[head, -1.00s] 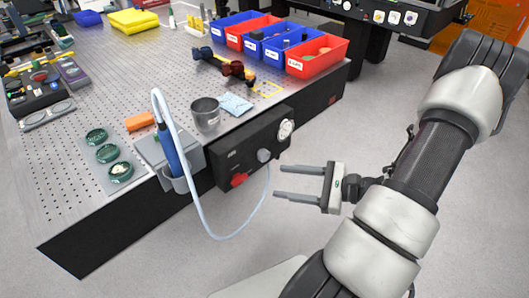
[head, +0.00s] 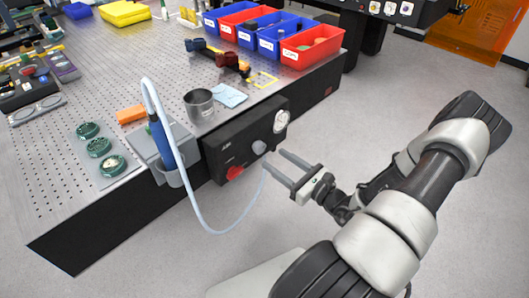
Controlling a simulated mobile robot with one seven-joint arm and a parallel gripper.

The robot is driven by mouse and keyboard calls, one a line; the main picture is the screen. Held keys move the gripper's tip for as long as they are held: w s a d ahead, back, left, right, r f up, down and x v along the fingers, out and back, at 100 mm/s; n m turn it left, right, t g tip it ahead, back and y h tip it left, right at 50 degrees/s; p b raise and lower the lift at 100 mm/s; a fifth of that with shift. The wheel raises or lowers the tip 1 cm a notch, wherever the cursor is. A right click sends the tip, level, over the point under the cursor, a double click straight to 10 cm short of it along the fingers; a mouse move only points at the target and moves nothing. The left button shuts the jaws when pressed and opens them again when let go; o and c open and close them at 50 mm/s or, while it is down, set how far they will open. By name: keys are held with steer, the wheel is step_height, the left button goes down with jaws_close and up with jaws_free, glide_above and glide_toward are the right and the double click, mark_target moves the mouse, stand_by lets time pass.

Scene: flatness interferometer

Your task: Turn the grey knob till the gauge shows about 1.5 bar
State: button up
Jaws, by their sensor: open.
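The grey knob (head: 259,147) sits on the front of a black control box (head: 225,156) at the table's edge. The round white gauge (head: 280,122) is above and right of the knob; its reading is too small to tell. A red knob (head: 234,173) is below and left of the grey one. My gripper (head: 274,165) is open and empty, its two fingers pointing left toward the box. The fingertips are close to the grey knob, a little below and right of it in the picture. I cannot tell whether they touch it.
A blue handpiece (head: 162,146) stands in a grey holder (head: 183,143) left of the box, and its pale hose (head: 205,229) loops down in front. A metal cup (head: 199,105) and a light blue cloth (head: 229,95) lie behind. The floor at right is clear.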

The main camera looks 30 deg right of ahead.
mark_target(262, 149)
steer(key=x, duration=0.6)
steer(key=shift+w, duration=0.2)
steer(key=shift+c, duration=0.2)
